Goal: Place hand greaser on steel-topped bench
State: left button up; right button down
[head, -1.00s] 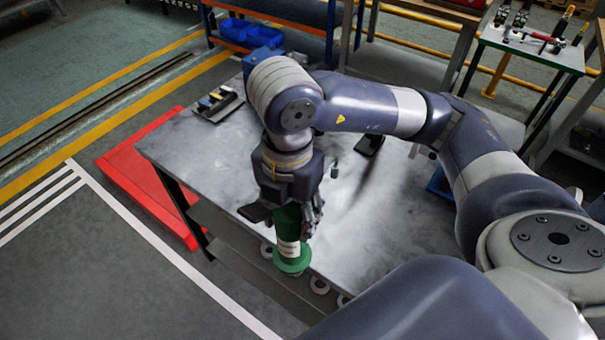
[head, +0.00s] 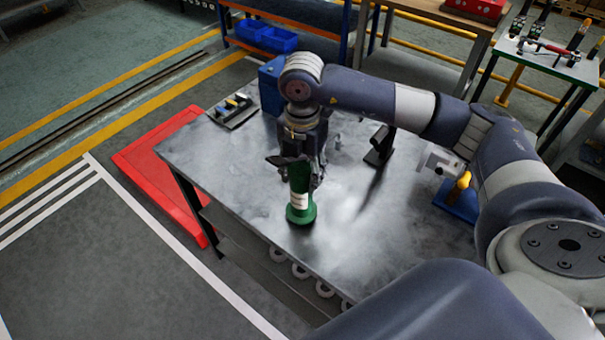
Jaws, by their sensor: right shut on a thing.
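The hand greaser is a green cylinder (head: 299,198) with a pale label and a wider green base. It is upright over the front left part of the steel-topped bench (head: 370,240). My right gripper (head: 302,172) points down and is shut on the upper part of the greaser. The greaser's base appears at or just above the bench top; I cannot tell whether it touches. The gripper hides the greaser's top. My left gripper is not in view.
A dark tray with small tools (head: 234,110) lies at the bench's back left corner. A blue box (head: 271,86), a black stand (head: 379,146) and a blue holder with a yellow part (head: 460,196) also stand on the bench. The front middle is clear.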

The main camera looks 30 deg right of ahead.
jog(key=shift+f+p, duration=0.3)
jog(key=shift+f, duration=0.65)
jog(key=shift+f+b, duration=0.1)
jog(key=shift+b, duration=0.2)
jog(key=c, duration=0.8)
grip_release()
jog(key=shift+s, duration=0.1)
